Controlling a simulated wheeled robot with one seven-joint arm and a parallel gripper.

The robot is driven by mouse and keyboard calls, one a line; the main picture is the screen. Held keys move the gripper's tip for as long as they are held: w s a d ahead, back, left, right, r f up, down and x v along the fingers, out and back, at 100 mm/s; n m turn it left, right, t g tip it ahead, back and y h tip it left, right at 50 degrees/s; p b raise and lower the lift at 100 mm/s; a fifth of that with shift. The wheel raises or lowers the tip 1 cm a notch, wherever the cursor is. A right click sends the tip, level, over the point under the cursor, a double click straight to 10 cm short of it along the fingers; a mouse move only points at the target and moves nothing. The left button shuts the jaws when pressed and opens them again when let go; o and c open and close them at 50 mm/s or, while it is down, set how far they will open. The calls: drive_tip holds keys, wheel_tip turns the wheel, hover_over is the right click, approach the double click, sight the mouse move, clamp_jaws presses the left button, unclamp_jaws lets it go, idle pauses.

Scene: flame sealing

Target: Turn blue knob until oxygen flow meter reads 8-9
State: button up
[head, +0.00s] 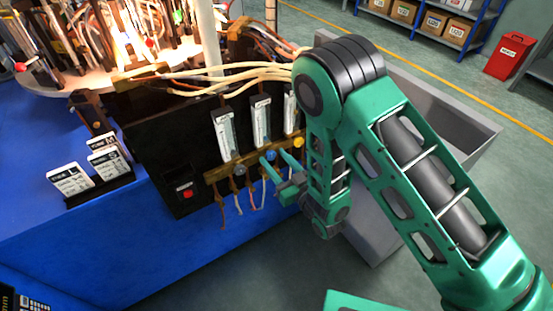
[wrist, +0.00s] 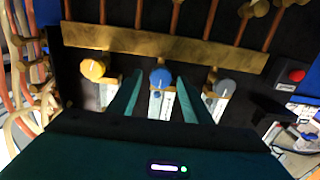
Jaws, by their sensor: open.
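The blue knob (wrist: 160,77) sits on a brass bar (wrist: 165,42) on a black panel. It is the middle knob, between a yellow knob (wrist: 94,69) and a grey knob (wrist: 224,88) in the wrist view. The blue knob (head: 270,155) also shows in the head view, below a flow meter tube (head: 261,118). My gripper (wrist: 158,82) is open, with its two green fingers on either side of the blue knob. I cannot tell whether they touch it. In the head view my gripper (head: 275,159) is at the panel. The meter readings are too small to read.
Two other flow meters stand beside the middle one, a left one (head: 224,132) and a right one partly hidden by my arm. Hoses (head: 215,75) run above the panel. A red switch (head: 187,194) and a card rack (head: 100,190) are to the left.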

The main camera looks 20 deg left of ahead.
drive_tip(key=shift+w+a, duration=0.25)
drive_tip(key=shift+a, duration=0.1)
drive_tip(key=shift+c, duration=0.3)
drive_tip(key=c, duration=1)
drive_tip(key=shift+o, duration=0.3)
drive_tip(key=shift+d, duration=0.2)
drive_tip(key=shift+a, duration=0.1)
